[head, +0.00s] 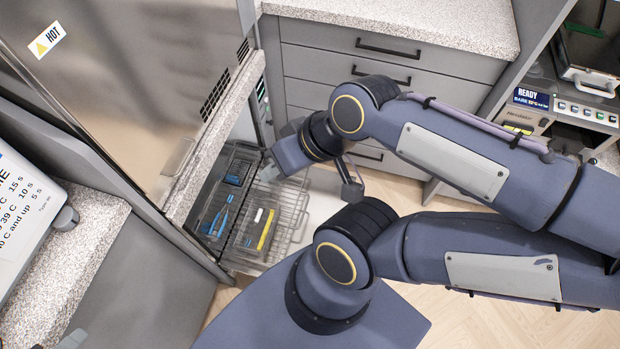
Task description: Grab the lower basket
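A wire basket (298,213) sits low in the open bay below the steel panel, its wire rim facing right. It holds dark mesh trays with blue tools (222,215), a yellow tool (266,229) and a small white item. My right gripper (269,173) is over the upper part of the basket, its pale fingertips pointing down-left. From this angle I cannot tell whether it touches the basket or how far apart its fingers are.
A steel panel with a HOT label (47,40) stands upper left above a speckled ledge. Grey drawers (390,66) with a speckled top stand behind. A device marked READY (531,97) is at right. A sign (25,215) stands at far left. Wood floor shows at lower right.

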